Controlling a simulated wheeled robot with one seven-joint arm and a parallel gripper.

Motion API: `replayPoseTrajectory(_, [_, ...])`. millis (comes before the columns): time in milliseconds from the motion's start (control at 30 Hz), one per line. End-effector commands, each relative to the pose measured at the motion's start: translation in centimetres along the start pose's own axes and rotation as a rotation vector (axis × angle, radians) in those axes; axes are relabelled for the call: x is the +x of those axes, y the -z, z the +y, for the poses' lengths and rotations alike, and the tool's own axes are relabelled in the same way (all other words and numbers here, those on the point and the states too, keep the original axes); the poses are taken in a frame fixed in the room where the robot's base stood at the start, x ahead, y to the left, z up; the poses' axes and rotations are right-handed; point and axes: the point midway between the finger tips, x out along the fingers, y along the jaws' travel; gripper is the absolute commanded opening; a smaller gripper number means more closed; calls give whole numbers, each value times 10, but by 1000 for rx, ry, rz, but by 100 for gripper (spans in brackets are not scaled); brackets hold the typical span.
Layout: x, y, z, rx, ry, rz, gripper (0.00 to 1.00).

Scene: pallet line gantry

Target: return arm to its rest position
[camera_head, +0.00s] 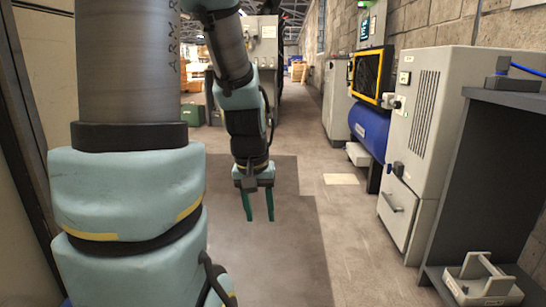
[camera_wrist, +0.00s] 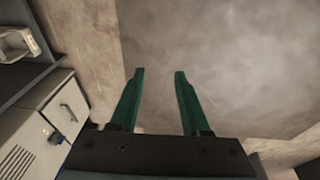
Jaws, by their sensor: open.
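My gripper (camera_head: 259,219) hangs from my arm in the middle of the head view, with its two green fingers pointing down over the floor. The fingers are apart and nothing is between them. In the wrist view the gripper (camera_wrist: 159,72) also shows open and empty, with bare floor beyond its tips. My arm is bent at the elbow, and its upper part fills the left of the head view. The gripper touches nothing that I can see.
A grey cabinet (camera_head: 425,130) with a drawer stands at right. Beside it is a dark shelf unit (camera_head: 495,130) with a white tray (camera_head: 482,284) on its lower board. A blue tank (camera_head: 369,130) stands farther back. The aisle floor (camera_head: 290,260) is clear.

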Motion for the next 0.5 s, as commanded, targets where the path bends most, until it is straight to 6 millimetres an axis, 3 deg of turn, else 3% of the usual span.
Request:
replayPoseTrajectory(100, [-9,-40,-37,18,69,-42,46])
replayPoseTrajectory(500, [-109,-18,-27,22,65,-37,46])
